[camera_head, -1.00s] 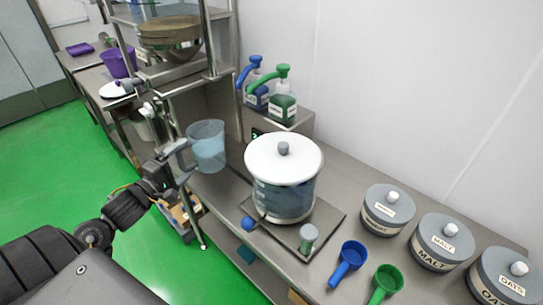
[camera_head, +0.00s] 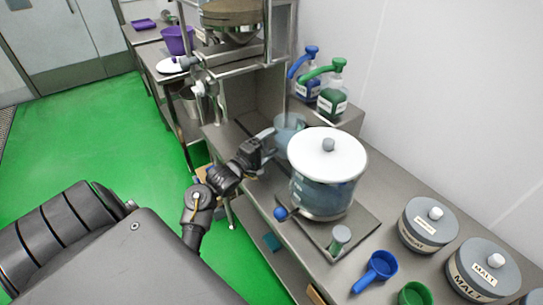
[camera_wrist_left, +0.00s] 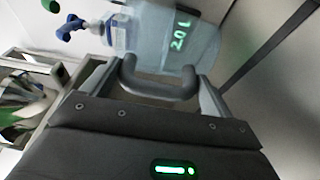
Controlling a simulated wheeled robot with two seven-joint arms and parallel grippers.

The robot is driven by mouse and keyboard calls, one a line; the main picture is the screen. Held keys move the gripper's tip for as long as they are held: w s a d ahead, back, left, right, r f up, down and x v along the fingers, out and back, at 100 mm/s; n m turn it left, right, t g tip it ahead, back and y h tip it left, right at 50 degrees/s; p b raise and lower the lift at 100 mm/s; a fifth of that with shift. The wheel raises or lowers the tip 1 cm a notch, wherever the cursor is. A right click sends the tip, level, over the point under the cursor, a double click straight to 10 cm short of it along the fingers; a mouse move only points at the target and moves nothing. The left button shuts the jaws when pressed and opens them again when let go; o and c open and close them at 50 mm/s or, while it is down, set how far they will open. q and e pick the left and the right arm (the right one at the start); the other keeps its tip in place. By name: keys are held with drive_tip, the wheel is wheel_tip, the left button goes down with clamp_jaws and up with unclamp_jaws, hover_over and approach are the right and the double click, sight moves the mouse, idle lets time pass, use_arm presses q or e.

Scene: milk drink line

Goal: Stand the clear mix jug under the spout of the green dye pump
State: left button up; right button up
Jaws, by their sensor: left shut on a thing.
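The clear mix jug (camera_head: 290,124) is left of the pumps, beyond the large lidded pot, which hides part of it. In the left wrist view the jug (camera_wrist_left: 180,32) fills the top middle, with a green "2.0 L" mark. My left gripper (camera_head: 265,142) is shut on its grey handle (camera_wrist_left: 158,86). I cannot tell whether the jug touches the counter. The green dye pump (camera_head: 333,98) stands on a raised steel stand, its spout pointing left. The jug appears left of and below that spout, not clearly under it. My right gripper is not in view.
A blue pump (camera_head: 306,84) stands beside the green one. The white-lidded pot (camera_head: 327,180) is close to the jug's right. A small grey-topped cylinder (camera_head: 341,236), blue scoop (camera_head: 376,268), green scoop (camera_head: 414,294) and labelled tins (camera_head: 428,225) occupy the counter nearer me.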

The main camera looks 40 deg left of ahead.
sight(277, 153)
use_arm(q)
drive_tip(key=shift+w+d+f, duration=0.15)
drive_tip(key=shift+w+f, duration=0.25)
drive_tip(key=shift+w, duration=0.05)
drive_tip(key=shift+w+d+f, duration=0.1)
drive_tip(key=shift+w+f, duration=0.1)
drive_tip(key=shift+f, duration=0.1)
drive_tip(key=shift+w+d+f, duration=0.1)
drive_tip(key=shift+f, duration=0.1)
wheel_tip(277, 153, down, 3)
drive_tip(key=shift+w+f+p, duration=0.1)
drive_tip(key=shift+f+p, duration=0.05)
drive_tip(key=shift+p, duration=0.2)
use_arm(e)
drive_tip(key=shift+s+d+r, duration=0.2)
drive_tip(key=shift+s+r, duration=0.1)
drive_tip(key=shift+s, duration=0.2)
use_arm(q)
drive_tip(key=o, duration=1.2)
drive_tip(key=shift+f, duration=0.15)
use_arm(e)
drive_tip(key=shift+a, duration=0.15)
